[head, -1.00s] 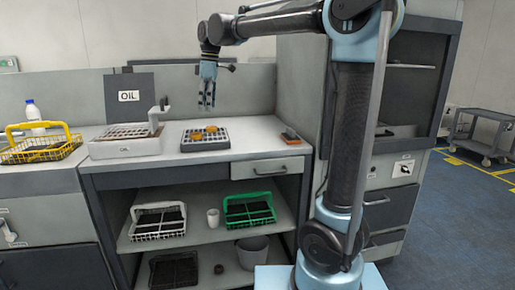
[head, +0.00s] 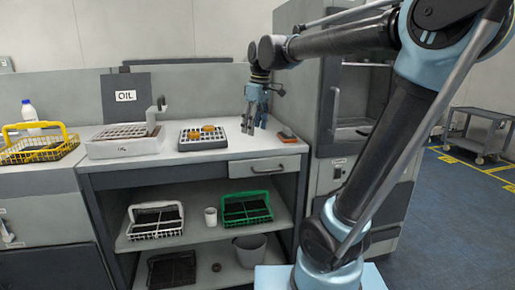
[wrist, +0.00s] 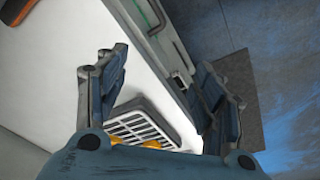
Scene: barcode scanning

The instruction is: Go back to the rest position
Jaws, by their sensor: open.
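My gripper (head: 254,131) hangs above the right part of the worktop in the head view, fingers pointing down, apart and empty. It is right of the dark grid tray (head: 184,147), which holds orange round pieces (head: 208,128). In the wrist view my gripper (wrist: 163,62) has its two fingers spread wide with nothing between them. The grid tray (wrist: 140,118) shows beyond the fingers there, partly hidden by my gripper body.
An orange and dark device (head: 287,136) lies on the worktop (head: 222,156), close to my gripper. A white oil basin (head: 122,148) and a yellow wire basket (head: 62,150) stand to the left. A tall grey cabinet (head: 300,60) stands at right. Shelves below hold baskets.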

